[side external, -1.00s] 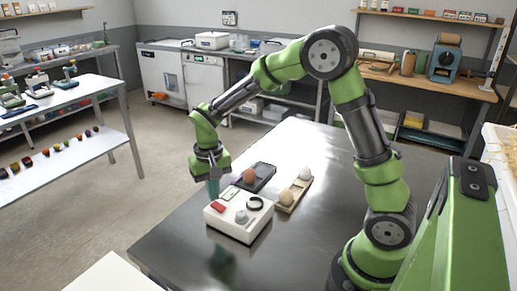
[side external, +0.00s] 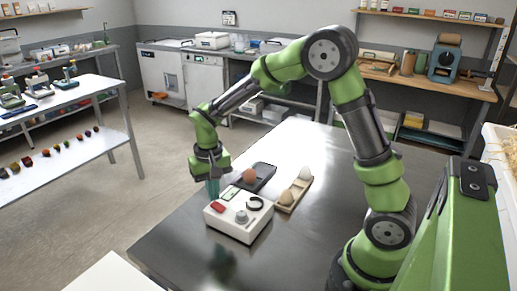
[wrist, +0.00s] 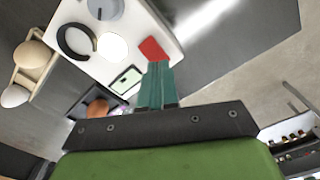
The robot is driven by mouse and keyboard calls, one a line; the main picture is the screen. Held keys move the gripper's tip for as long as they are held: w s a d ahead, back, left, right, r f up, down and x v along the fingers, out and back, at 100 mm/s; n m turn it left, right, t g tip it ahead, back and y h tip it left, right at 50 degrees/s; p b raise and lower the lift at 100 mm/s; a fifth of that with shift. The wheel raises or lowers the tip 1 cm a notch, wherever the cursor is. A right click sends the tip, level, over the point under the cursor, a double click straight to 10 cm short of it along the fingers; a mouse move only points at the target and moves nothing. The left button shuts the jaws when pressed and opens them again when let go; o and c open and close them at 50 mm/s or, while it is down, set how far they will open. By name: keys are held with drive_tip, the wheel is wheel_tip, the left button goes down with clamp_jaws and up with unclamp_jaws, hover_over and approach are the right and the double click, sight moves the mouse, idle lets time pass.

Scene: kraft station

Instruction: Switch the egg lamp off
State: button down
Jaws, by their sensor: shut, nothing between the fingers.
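The egg lamp is a white box (side external: 238,230) on the metal table, with a red rocker switch (side external: 218,208), a dark ring (side external: 254,203), a grey knob (side external: 241,217) and a small display (side external: 230,194). In the wrist view the red switch (wrist: 152,48) lies just past my fingertips, and a bright white disc (wrist: 113,46) glows on the box top. My gripper (side external: 212,194) is shut and empty, pointing down at the box's far left corner beside the switch. Its teal fingertips (wrist: 158,66) appear close to the switch; I cannot tell whether they touch it.
Behind the box, a brown egg (side external: 250,176) sits on a dark tray (side external: 267,172). A wooden holder (side external: 290,205) with pale eggs (side external: 305,173) stands to its right. The table (side external: 330,185) is clear to the right of these.

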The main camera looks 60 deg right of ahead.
sight(215, 204)
drive_tip(key=shift+f, duration=0.95)
idle(0.6)
drive_tip(key=shift+r, duration=3.55)
drive_tip(key=shift+s+f, duration=0.15)
drive_tip(key=shift+f, duration=0.2)
drive_tip(key=s+a+r+n+t+y, duration=0.1)
drive_tip(key=s+r+t, duration=0.2)
drive_tip(key=s+r, duration=0.2)
drive_tip(key=s+a+r+n+t+y, duration=0.1)
drive_tip(key=s+r+t, duration=0.3)
drive_tip(key=s, duration=0.8)
wheel_tip(215, 204, up, 2)
drive_tip(key=shift+r, duration=0.15)
